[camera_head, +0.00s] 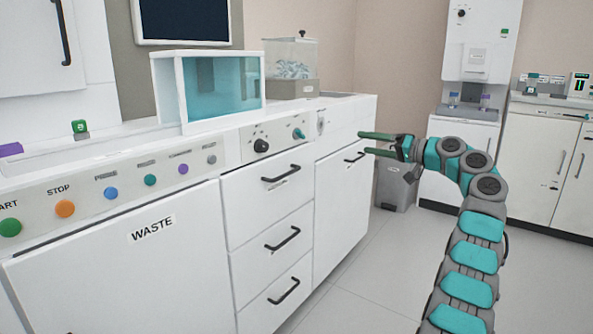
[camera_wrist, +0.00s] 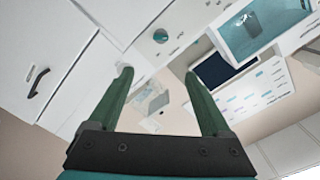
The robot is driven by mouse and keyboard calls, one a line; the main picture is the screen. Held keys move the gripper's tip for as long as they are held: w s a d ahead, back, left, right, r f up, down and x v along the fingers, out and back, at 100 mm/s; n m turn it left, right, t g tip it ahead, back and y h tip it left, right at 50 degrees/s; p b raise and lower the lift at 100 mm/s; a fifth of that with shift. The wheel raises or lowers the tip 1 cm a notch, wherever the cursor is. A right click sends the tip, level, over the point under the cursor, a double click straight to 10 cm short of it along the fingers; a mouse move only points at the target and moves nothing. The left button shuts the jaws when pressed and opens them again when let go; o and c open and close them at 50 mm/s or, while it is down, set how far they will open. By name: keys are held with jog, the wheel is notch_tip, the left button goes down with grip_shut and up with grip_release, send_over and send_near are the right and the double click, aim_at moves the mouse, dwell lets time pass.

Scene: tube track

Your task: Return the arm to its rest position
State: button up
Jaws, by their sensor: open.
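My gripper (camera_head: 362,143) is at the end of my teal and grey arm, right of the middle in the head view. The arm rises from the bottom and bends left at the top, so the gripper points left toward the white counter front. The fingers are green, apart and empty. In the wrist view the gripper (camera_wrist: 157,72) also shows its two fingers spread wide with nothing between them. The wrist view looks tilted up past a cabinet front.
A white counter (camera_head: 350,105) with drawers (camera_head: 282,240) and a WASTE door (camera_head: 130,270) runs along the left. A teal-windowed box (camera_head: 222,88) and a clear bin (camera_head: 290,65) stand on it. A grey bin (camera_head: 393,187) stands behind the gripper. The floor (camera_head: 360,280) between is clear.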

jog(key=s+a+m+g+h, duration=0.2)
jog(key=s+a+m+g, duration=0.15)
jog(key=s+a, duration=0.65)
jog(key=s+a+f+g+h+p, duration=0.1)
jog(key=s+a+f+g+h, duration=0.2)
jog(key=s, duration=0.4)
jog(key=s+a+f+g, duration=0.1)
jog(key=s+a+f, duration=0.3)
jog(key=s+a, duration=0.15)
jog(key=s+d+f+g+h, duration=0.1)
jog(key=s+d+f+h, duration=0.2)
jog(key=s, duration=1.1)
jog(key=s+d+f+n+g+h+p, duration=0.1)
jog(key=s+d+f+g+h, duration=0.1)
jog(key=s+d+f, duration=0.3)
jog(key=s+d+f+n+g+h, duration=0.1)
jog(key=s+d+f+h, duration=0.3)
jog(key=s+f, duration=0.6)
jog(key=s+g, duration=0.1)
jog(key=s, duration=1.2)
jog(key=shift+s+d, duration=0.15)
jog(key=shift+d, duration=0.05)
jog(key=shift+f, duration=0.1)
